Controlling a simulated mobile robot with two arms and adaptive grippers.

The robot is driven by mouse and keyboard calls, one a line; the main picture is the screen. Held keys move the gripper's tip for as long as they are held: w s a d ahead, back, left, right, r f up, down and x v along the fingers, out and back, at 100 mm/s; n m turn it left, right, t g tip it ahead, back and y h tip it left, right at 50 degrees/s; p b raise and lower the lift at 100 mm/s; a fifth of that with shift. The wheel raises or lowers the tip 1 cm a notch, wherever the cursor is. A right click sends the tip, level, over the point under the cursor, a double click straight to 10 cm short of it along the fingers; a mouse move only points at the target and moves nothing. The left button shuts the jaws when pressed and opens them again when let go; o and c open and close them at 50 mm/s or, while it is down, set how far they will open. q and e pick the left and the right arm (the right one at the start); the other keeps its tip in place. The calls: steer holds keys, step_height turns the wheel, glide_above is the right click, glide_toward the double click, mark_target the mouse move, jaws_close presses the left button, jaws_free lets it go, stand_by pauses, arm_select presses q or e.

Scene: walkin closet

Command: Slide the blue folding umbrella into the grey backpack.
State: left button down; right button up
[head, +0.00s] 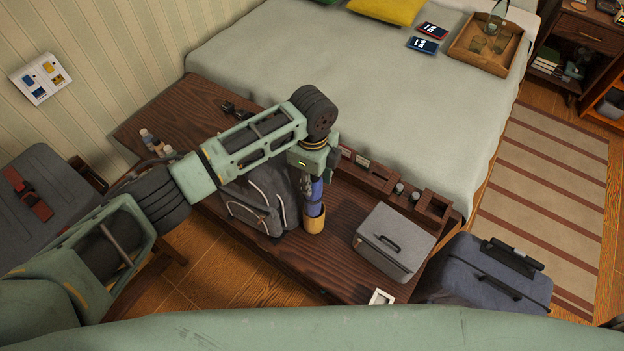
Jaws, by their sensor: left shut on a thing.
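The grey backpack (247,206) stands on the dark wooden bench, partly hidden behind my left arm. My left gripper (314,178) points down just right of the backpack and is shut on the blue folding umbrella (315,197). The umbrella is roughly upright, outside the backpack. Its lower end meets a yellow cylindrical piece (314,222); I cannot tell whether this is a separate cup around it. The backpack's opening is largely hidden by my arm. My right gripper is not in view.
A grey lidded box (394,242) stands on the bench (335,262) to the right. A wooden organiser (378,180) runs along the bench's back edge by the bed. Small bottles (152,142) stand at the left. A blue-grey suitcase (488,280) is beyond the right end.

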arm_select(q)
steer(key=shift+w, duration=0.25)
stand_by(0.3)
steer(key=c, duration=1.2)
jaws_free()
steer(key=o, duration=0.4)
step_height(320, 180, up, 11)
steer(key=p, duration=1)
steer(key=shift+s+f+p, duration=0.1)
steer(key=shift+p, duration=0.2)
steer(key=shift+f, duration=0.1)
